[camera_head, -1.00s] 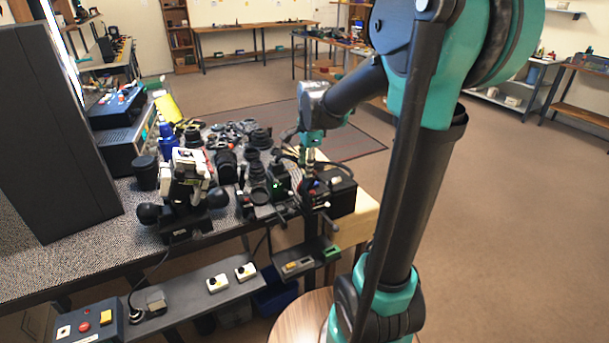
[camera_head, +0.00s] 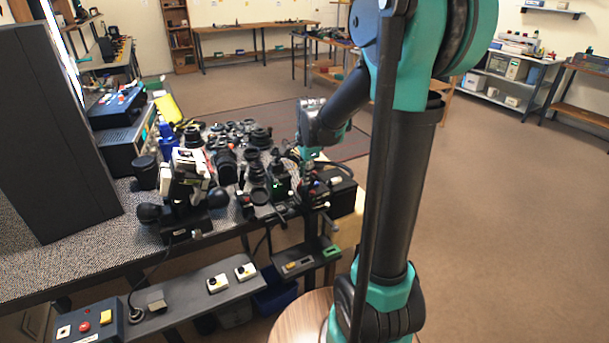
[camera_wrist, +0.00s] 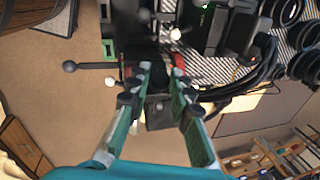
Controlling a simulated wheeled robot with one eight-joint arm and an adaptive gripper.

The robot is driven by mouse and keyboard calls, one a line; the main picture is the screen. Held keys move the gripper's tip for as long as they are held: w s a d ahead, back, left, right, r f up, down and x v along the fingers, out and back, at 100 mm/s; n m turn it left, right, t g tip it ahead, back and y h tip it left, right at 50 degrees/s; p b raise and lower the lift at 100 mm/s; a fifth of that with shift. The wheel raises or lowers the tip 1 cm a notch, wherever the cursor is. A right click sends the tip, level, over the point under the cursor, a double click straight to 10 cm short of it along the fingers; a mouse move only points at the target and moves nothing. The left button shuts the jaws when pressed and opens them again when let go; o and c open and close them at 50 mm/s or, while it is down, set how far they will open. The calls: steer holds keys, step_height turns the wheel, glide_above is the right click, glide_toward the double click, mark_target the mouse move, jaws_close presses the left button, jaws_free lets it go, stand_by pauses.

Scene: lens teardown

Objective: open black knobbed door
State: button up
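I cannot make out for certain which part is the black knobbed door. In the wrist view, a rod with a black ball knob (camera_wrist: 70,66) sticks out left of my fingertips, with a small white knob (camera_wrist: 111,83) near it. My gripper (camera_wrist: 161,70) has its two green fingers apart, tips close to a dark device (camera_wrist: 158,108); contact cannot be told. In the head view, my gripper (camera_head: 309,168) points down at the right end of the bench, over black equipment (camera_head: 338,190). Its fingertips are hard to see there.
Several lenses (camera_head: 255,172) crowd the bench left of my gripper. A white and black device with ball ends (camera_head: 188,180) stands nearer. A tall black panel (camera_head: 50,130) is at far left. A control shelf (camera_head: 205,285) runs along the front. The floor at right is clear.

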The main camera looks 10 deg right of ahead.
jaws_close()
steer(key=shift+s+a+f+n+t+h, duration=0.15)
steer(key=shift+a+f+t+h, duration=0.25)
steer(key=shift+h, duration=0.5)
steer(key=shift+s+a+f+n+t+h, duration=0.1)
steer(key=shift+s+a+t+h, duration=0.1)
steer(key=shift+a+h, duration=0.55)
steer(key=shift+s+a+f+n+t+h, duration=0.15)
steer(key=shift+a+f+t+h, duration=0.15)
steer(key=shift+h, duration=0.75)
steer(key=o, duration=0.7)
jaws_free()
steer(key=shift+o, duration=0.2)
